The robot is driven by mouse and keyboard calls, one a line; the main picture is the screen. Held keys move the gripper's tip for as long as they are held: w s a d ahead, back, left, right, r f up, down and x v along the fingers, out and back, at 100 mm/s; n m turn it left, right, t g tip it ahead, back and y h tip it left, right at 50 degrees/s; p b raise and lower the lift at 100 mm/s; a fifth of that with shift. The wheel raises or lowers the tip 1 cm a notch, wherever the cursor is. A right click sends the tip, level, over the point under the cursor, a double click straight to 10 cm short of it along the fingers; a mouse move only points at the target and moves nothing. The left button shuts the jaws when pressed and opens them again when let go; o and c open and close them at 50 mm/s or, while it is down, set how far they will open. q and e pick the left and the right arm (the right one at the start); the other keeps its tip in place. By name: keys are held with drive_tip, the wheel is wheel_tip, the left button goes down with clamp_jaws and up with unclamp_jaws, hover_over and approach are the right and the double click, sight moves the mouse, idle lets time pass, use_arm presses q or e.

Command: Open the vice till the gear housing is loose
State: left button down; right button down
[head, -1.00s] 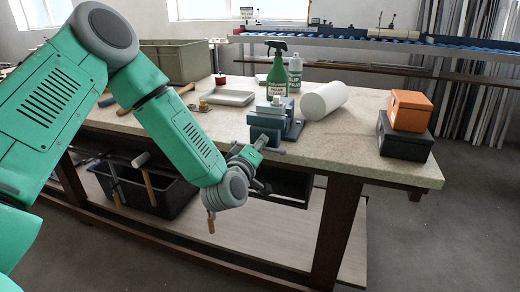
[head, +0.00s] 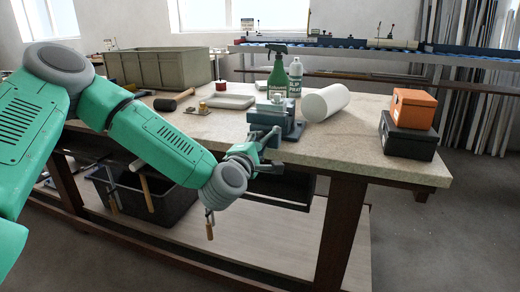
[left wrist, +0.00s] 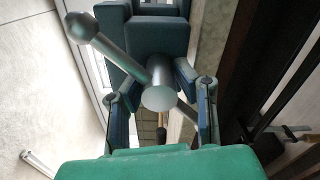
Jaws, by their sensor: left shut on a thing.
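The blue-grey vice (head: 290,128) stands at the front edge of the bench. A small silver piece, seemingly the gear housing (head: 277,97), sits at the top of its jaws; I cannot tell how tightly. My left gripper (head: 267,143) is at the vice's front, over the bench edge. In the left wrist view the vice's round screw head (left wrist: 158,98) lies between my left fingertips (left wrist: 158,78). Its handle bar (left wrist: 115,53) slants to a ball end at upper left. The fingers are shut on the vice handle at the screw head. My right gripper is out of view.
An orange box (head: 413,109) sits on a black box (head: 407,138) at right. Bare bench top lies between roll and boxes.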

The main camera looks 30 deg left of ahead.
use_arm(q)
drive_tip(key=shift+a+f+n, duration=0.1)
drive_tip(key=shift+n, duration=0.4)
drive_tip(key=c, duration=1.3)
unclamp_jaws()
drive_tip(key=shift+a, duration=0.1)
drive_tip(key=v, duration=1.1)
drive_tip(key=shift+s, duration=0.4)
